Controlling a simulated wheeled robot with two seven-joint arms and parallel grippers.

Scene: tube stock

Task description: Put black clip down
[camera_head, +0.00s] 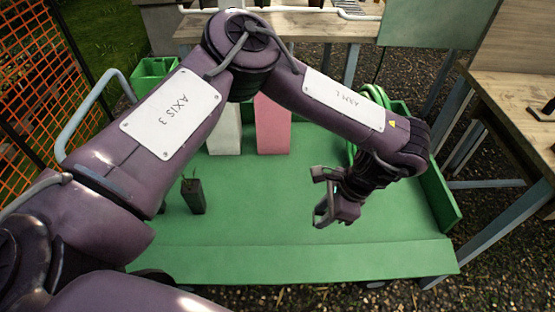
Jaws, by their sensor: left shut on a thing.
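My left arm reaches in from the left and bends over the green cart bed (290,225). My left gripper (322,197) hangs above the right part of the bed, its fingers pointing left. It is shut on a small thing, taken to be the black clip. The clip's outline cannot be made out against the dark gripper. The bed below the gripper looks bare. My right gripper is not in view.
A small black pot with a seedling (194,196) stands left on the bed. A white block (226,138) and a pink block (272,128) stand at the back. A green hose (376,96) lies back right. Wooden tables (510,95) stand beyond. The front middle is clear.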

